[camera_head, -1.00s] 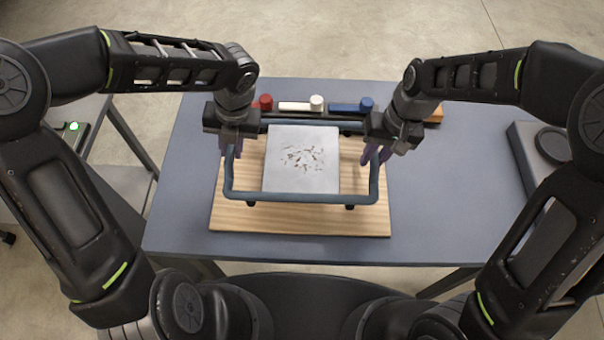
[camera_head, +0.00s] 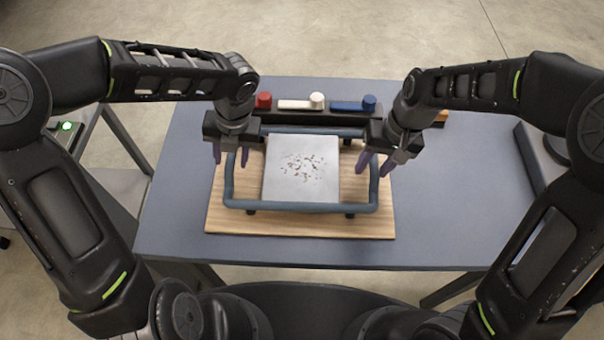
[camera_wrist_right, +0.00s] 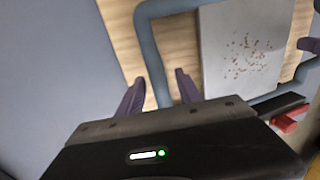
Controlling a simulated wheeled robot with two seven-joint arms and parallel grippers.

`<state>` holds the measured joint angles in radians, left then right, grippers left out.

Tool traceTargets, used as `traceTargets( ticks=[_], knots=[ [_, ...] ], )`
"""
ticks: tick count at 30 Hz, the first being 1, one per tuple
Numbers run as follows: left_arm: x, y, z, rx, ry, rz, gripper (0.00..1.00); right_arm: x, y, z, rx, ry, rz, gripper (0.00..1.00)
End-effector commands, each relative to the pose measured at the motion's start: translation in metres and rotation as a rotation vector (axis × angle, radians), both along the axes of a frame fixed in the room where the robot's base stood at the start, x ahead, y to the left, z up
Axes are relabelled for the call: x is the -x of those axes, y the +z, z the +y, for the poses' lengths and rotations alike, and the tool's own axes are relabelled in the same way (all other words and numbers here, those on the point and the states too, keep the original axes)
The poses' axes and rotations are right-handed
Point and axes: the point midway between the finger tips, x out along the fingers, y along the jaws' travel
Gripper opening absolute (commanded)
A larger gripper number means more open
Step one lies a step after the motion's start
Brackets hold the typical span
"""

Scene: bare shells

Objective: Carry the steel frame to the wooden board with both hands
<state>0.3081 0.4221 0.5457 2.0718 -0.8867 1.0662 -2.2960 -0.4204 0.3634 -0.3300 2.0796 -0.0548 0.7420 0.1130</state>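The dark blue-grey steel frame (camera_head: 300,207) with a pale speckled plate (camera_head: 300,168) in its middle rests over the wooden board (camera_head: 300,226), within the board's outline. Short dark feet show under its front bar. My left gripper (camera_head: 230,158) is open, its purple fingers apart on either side of the frame's left bar. My right gripper (camera_head: 376,164) is open at the right bar. In the right wrist view, its two fingers (camera_wrist_right: 160,92) stand apart with the frame's bar (camera_wrist_right: 150,55) between them. Whether any finger touches a bar is unclear.
Behind the board, a dark rack (camera_head: 320,112) holds red (camera_head: 264,101), white (camera_head: 300,104) and blue (camera_head: 352,105) handled items. A grey device (camera_head: 545,150) stands at the table's right. The blue-grey table (camera_head: 455,190) is clear right of the board.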

Motion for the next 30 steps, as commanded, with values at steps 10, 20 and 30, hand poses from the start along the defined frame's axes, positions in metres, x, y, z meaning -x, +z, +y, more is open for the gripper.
traceTargets(
  ticks=[10,20,30],
  knots=[
    [-0.001,0.007,-0.002,-0.001,0.000,-0.002,0.42,0.000,0.000,0.000,0.000,0.001,0.000,0.42],
    [-0.002,0.062,-0.013,0.001,0.000,-0.006,0.42,0.000,0.000,0.000,-0.001,0.001,0.000,0.42],
    [-0.002,0.114,-0.023,0.001,0.000,-0.002,0.42,0.000,0.000,0.000,-0.001,0.001,0.000,0.42]
  ],
)
